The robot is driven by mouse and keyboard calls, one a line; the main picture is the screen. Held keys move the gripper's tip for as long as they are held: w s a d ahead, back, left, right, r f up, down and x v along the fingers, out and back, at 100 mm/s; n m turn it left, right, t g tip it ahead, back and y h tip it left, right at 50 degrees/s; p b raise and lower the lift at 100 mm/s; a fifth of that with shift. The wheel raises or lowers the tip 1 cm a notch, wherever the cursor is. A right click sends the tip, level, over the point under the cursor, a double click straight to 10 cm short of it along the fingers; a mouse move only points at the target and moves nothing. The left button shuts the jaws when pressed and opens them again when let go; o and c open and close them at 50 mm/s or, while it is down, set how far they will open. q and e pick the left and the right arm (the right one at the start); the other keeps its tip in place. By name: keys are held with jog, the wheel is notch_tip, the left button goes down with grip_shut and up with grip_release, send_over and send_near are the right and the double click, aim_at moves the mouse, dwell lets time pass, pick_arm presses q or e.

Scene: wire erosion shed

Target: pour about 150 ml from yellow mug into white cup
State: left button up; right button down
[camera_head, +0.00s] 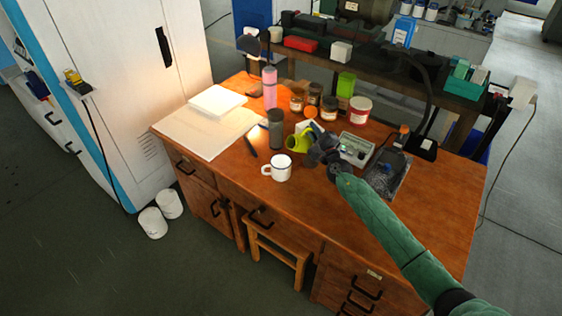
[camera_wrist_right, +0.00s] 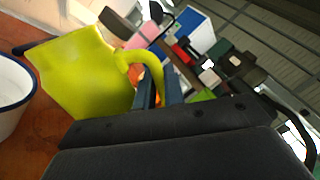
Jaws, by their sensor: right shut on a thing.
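The yellow mug (camera_head: 297,143) is tilted in the head view, its mouth toward the left, behind and a little right of the white cup. It also shows large in the right wrist view (camera_wrist_right: 82,75), with its handle between the fingers. My right gripper (camera_head: 318,149) is shut on the yellow mug; in the wrist view its fingers (camera_wrist_right: 160,95) close on the handle. The white cup (camera_head: 281,169) stands upright on the wooden desk (camera_head: 330,220), its dark rim and handle visible; part of it shows in the wrist view (camera_wrist_right: 12,98). Liquid is not visible. My left gripper is not in view.
A dark grey cylinder (camera_head: 276,130) and a pink bottle (camera_head: 269,88) stand behind the cup. Several jars stand at the back. A clear box (camera_head: 354,150) and a dark tray (camera_head: 388,175) lie right. Papers (camera_head: 205,134) cover the left. The front desk edge is clear.

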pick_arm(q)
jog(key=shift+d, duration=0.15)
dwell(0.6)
pick_arm(e)
jog(key=shift+r+m, duration=0.1)
jog(key=shift+m, duration=0.2)
